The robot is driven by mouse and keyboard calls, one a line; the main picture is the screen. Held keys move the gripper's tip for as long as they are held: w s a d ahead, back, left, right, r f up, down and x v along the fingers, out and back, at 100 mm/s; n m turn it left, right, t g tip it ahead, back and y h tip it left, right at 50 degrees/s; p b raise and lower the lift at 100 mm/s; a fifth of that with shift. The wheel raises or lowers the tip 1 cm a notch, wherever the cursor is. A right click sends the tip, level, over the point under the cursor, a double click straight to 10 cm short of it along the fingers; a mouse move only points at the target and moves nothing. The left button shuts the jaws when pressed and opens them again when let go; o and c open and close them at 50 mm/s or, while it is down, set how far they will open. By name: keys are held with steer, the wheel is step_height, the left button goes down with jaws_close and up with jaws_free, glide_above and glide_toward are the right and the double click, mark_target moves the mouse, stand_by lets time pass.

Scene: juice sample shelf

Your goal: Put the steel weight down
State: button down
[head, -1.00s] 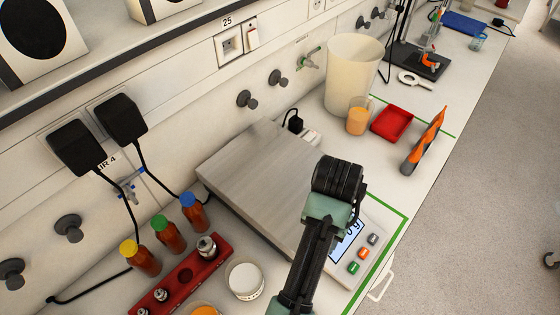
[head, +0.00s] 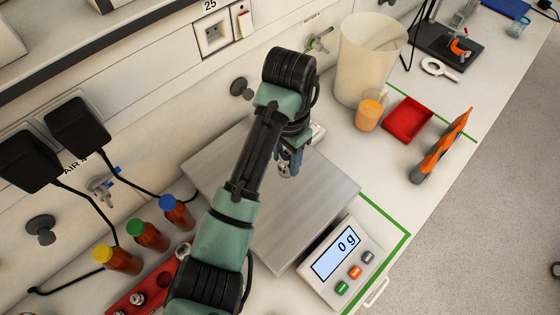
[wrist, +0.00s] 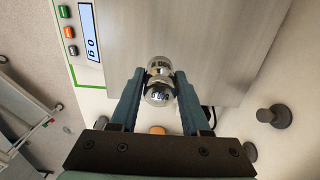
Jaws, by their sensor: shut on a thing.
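The steel weight (wrist: 159,93) is a shiny knobbed piece between the two fingers of my gripper (wrist: 160,80) in the wrist view. My gripper (head: 290,160) is shut on it. In the head view they are over the steel plate of the balance (head: 318,205), and only a small bit of the weight (head: 284,170) shows under the fingers. The balance display (head: 335,254) reads 0 g.
A red weight block (head: 128,302) and several capped bottles (head: 148,235) stand left of the balance. Behind it are a large beaker (head: 366,60), an orange cup (head: 368,116), a red tray (head: 407,119) and an orange-and-grey tool (head: 440,147). The plate's right part is bare.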

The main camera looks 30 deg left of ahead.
mark_target(285, 173)
steer(key=f+b, duration=0.4)
steer(key=f, duration=0.1)
steer(key=shift+s, duration=0.2)
steer(key=shift+f+p, duration=0.3)
steer(key=shift+f, duration=2.05)
steer(key=shift+f, duration=0.15)
steer(key=shift+c, duration=1.8)
jaws_free()
step_height(285, 173, up, 12)
steer(key=p, duration=0.5)
steer(key=shift+p, duration=0.35)
